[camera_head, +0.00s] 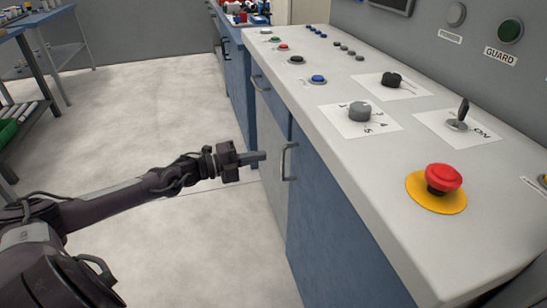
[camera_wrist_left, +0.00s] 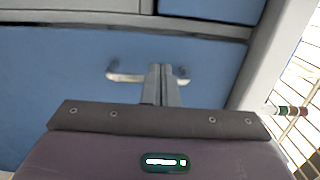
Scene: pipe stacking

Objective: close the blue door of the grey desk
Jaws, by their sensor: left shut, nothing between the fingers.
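The grey desk (camera_head: 318,108) runs along the right of the head view, with blue panels on its front. The blue door (camera_wrist_left: 60,80) fills much of the left wrist view, with a metal bar handle (camera_wrist_left: 128,77). A bar handle also shows in the head view (camera_head: 284,162). My left gripper (camera_head: 262,156) is shut and empty, just left of that handle in the head view. In the wrist view its fingertips (camera_wrist_left: 163,68) overlap the middle of the handle; I cannot tell whether they touch. How far the door stands ajar is unclear. My right gripper is not in view.
The desk top carries a red emergency button (camera_head: 442,180), rotary switches (camera_head: 362,111) and several small buttons. The pale floor (camera_head: 130,110) left of the desk is clear. A shelf with green bins (camera_head: 8,130) stands at the far left.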

